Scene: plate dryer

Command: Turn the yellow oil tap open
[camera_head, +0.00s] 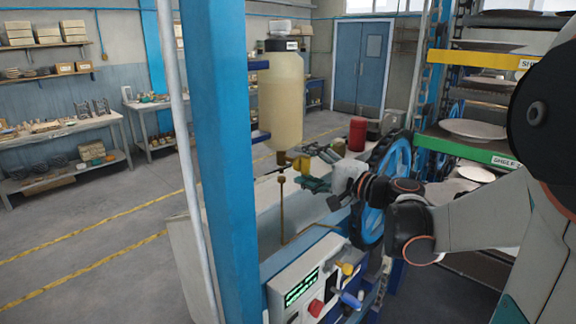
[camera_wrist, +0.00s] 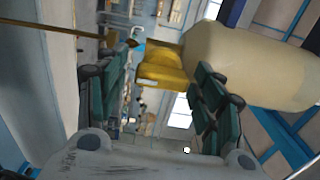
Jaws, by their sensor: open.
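The yellow oil tap (camera_head: 297,161) sits under the neck of a large cream oil bottle (camera_head: 281,98). In the wrist view the tap (camera_wrist: 166,64) is a yellow block with the bottle (camera_wrist: 245,68) to its right. My gripper (camera_head: 308,170) is open close to the tap, coming from the right in the head view. In the wrist view its green fingers (camera_wrist: 157,82) stand on either side, with the tap between or just beyond the tips. I cannot tell whether they touch it. A finger hides part of the tap in the head view.
A blue post (camera_head: 219,160) stands left of the bottle. Below is a control panel (camera_head: 305,287) with a red button and coloured levers. A blue wheel (camera_head: 366,215), a red canister (camera_head: 357,133) and a plate rack (camera_head: 470,129) are close to my arm.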

